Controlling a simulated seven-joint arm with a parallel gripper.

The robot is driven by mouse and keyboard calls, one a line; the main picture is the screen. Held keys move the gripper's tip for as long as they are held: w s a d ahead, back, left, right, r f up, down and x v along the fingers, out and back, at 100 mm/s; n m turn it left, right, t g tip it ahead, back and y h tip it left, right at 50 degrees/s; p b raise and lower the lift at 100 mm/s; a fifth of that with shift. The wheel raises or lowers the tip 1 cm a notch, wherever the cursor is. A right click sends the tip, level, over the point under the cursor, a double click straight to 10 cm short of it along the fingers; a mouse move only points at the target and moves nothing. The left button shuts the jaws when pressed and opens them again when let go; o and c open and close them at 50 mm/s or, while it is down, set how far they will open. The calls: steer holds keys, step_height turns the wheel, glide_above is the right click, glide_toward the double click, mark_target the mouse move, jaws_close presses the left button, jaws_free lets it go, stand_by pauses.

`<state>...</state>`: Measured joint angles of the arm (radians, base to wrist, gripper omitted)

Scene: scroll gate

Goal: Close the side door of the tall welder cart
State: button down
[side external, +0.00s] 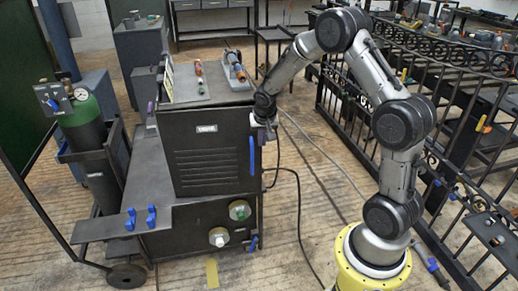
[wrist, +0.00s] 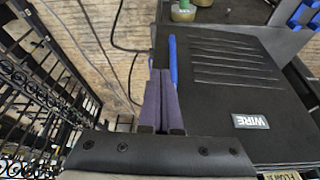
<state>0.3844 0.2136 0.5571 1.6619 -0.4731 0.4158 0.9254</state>
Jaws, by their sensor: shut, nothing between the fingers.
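The tall welder cart (side external: 208,92) is dark, with tools on its top. Its side door (side external: 205,165) is a black louvred panel with a white WIRE label and a vertical blue handle (side external: 252,155) near its right edge. The door fills the right of the wrist view (wrist: 220,90), with the blue handle (wrist: 173,58) by the fingertips. My gripper (side external: 272,126) is at the door's upper right edge, beside the handle. In the wrist view its purple fingers (wrist: 160,78) are together and empty. I cannot tell how wide any gap behind the door is, or whether the fingers touch it.
A green gas cylinder (side external: 82,125) stands on the cart's left rack. Black iron gate panels (side external: 350,110) stand to the right. Black cables (side external: 298,205) lie on the wooden floor. Valves (side external: 240,210) sit below the door. Floor between cart and gate is mostly open.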

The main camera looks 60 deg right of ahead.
mark_target(259, 148)
steer(key=x, duration=0.3)
steer(key=w+d+x, duration=0.1)
steer(key=x, duration=0.3)
steer(key=r+x, duration=0.1)
steer(key=x, duration=0.2)
steer(key=shift+w+d+f, duration=0.25)
steer(key=shift+d+f, duration=0.1)
steer(key=shift+d, duration=0.1)
steer(key=shift+w+d, duration=0.45)
steer(key=shift+d, duration=0.15)
